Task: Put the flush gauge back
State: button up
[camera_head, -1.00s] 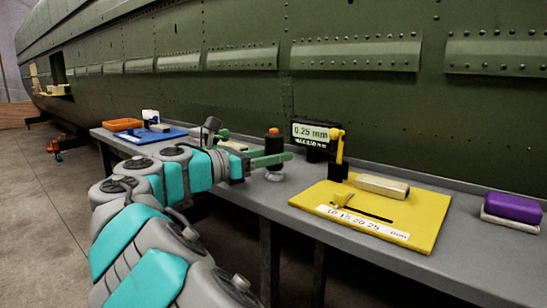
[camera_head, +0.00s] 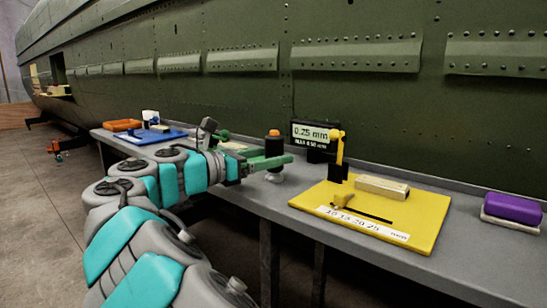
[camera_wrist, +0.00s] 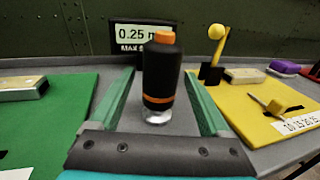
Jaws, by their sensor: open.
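The flush gauge, which I take to be the black cylinder (camera_wrist: 158,78) with an orange cap, orange band and clear base, stands upright between my fingers in the wrist view. In the head view its black and orange top (camera_head: 273,146) shows above my green fingers. My gripper (camera_head: 272,162) is open, with one finger on each side of the gauge. In the wrist view gaps show between the gauge and both fingers (camera_wrist: 159,74). The gauge's base appears to be on the grey bench (camera_wrist: 72,70), in front of a display (camera_head: 316,134) reading 0.25 mm.
A yellow board (camera_head: 420,222) with a yellow-knobbed stand (camera_head: 338,150) and a pale block (camera_head: 382,187) lies to the right. A green board (camera_wrist: 60,115) lies left of my gripper. A purple block (camera_head: 513,208) sits far right. The riveted green fuselage (camera_head: 400,100) rises behind the bench.

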jog(key=v, duration=1.1)
jog(key=shift+p, duration=0.45)
